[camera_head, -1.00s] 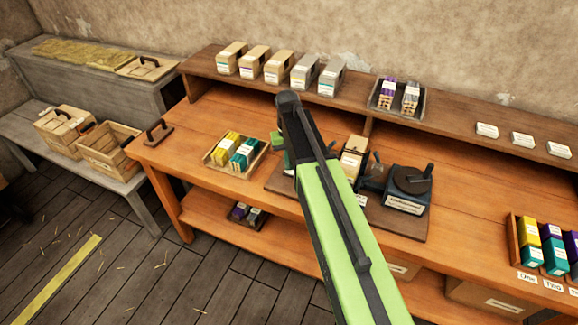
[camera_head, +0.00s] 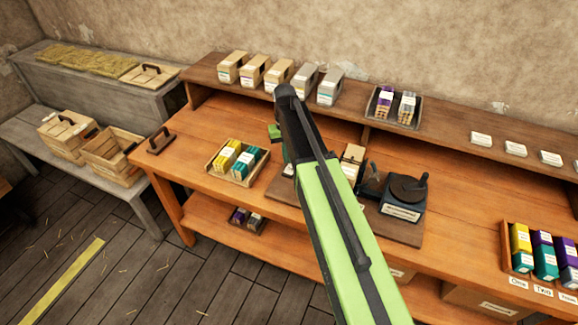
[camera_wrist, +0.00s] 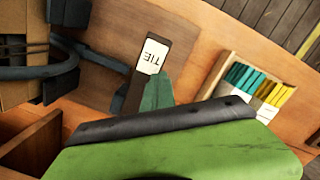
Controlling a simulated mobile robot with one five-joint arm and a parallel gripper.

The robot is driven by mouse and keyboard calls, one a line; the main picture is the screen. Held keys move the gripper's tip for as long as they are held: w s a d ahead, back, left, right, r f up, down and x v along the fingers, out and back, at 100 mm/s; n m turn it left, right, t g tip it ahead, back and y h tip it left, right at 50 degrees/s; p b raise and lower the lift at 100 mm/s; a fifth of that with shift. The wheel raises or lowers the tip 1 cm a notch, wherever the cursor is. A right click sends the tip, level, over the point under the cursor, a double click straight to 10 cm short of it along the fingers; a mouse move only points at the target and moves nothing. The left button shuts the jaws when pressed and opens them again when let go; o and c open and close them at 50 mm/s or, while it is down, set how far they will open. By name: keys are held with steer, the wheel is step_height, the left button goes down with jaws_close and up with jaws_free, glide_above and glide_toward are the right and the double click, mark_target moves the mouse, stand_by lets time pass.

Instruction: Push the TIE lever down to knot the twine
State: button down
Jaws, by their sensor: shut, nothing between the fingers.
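In the wrist view, a white label reading TIE, upside down, sits on a dark bar (camera_wrist: 136,88) that I take for the TIE lever. My gripper (camera_wrist: 158,86), its green tip showing past my lime arm, is shut and empty, just beside the bar's lower right; I cannot tell whether they touch. In the head view my arm crosses the bench and hides the lever. A small green part of my gripper (camera_head: 274,132) shows left of the arm. The twine is not clearly visible.
A handwheel device (camera_head: 403,196) stands right of my arm on a dark board. A tray of yellow and teal packets (camera_head: 215,173) is to the left; it also shows in the wrist view (camera_wrist: 212,84). A shelf (camera_head: 210,76) with boxes runs along the back.

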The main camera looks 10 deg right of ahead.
step_height(320, 180, up, 14)
steer(key=w+p, duration=0.1)
steer(key=p, duration=1.1)
steer(key=shift+w, duration=0.2)
steer(key=s+f+b, duration=0.5)
steer(key=s, duration=0.4)
steer(key=s+f+t+b, duration=0.1)
steer(key=s+f+b, duration=0.5)
steer(key=s, duration=0.3)
steer(key=shift+s+f, duration=0.25)
steer(key=shift+s, duration=0.05)
steer(key=shift+a, duration=0.1)
